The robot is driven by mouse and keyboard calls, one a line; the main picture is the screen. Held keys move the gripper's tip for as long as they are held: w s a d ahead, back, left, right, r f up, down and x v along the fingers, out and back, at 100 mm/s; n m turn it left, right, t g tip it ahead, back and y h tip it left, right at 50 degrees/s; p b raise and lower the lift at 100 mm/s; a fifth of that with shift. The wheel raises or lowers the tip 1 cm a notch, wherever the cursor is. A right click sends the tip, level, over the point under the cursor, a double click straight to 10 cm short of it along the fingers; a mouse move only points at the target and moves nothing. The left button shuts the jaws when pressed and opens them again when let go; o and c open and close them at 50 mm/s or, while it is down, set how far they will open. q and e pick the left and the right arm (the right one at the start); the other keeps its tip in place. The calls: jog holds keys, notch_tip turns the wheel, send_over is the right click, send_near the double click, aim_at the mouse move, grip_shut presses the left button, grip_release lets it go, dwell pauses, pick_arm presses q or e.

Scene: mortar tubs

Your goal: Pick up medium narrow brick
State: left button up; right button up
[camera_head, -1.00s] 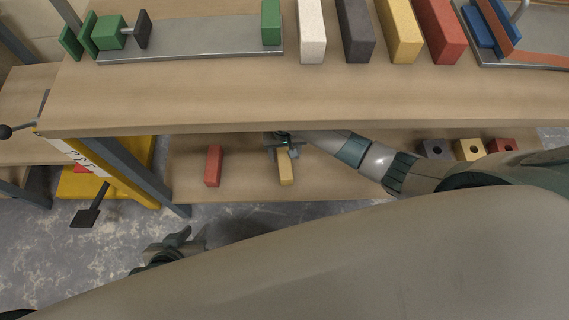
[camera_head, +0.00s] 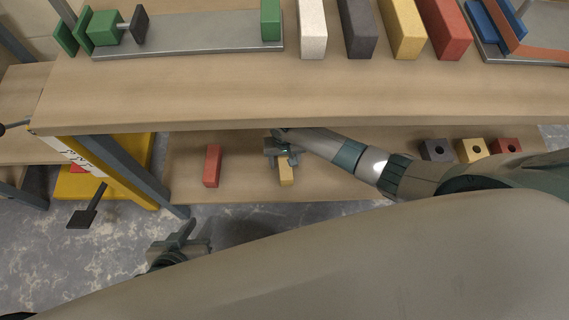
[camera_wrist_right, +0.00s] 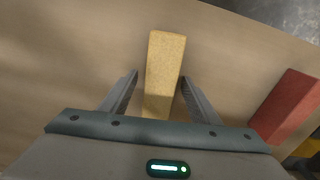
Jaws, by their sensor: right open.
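A yellow narrow brick (camera_head: 286,175) lies on the lower shelf, partly hidden by my right gripper (camera_head: 283,159) in the head view. The right wrist view shows the yellow brick (camera_wrist_right: 163,72) running between the two open fingers of my right gripper (camera_wrist_right: 158,88); a gap shows on each side near the fingertips. A red narrow brick (camera_head: 212,166) lies on the same shelf to the left, and it also shows in the right wrist view (camera_wrist_right: 288,106). My left gripper (camera_head: 180,243) is low in the head view over the floor, away from the bricks; its jaw opening is unclear.
The upper shelf (camera_head: 300,95) overhangs the lower shelf (camera_head: 240,185). It carries white, dark, yellow and red bricks and a green clamp. Three holed blocks (camera_head: 470,150) stand at the right of the lower shelf. A grey post (camera_head: 135,175) stands at left.

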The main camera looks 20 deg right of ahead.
aim_at(285, 163)
grip_shut()
dwell(0.3)
jog(key=shift+r, duration=0.2)
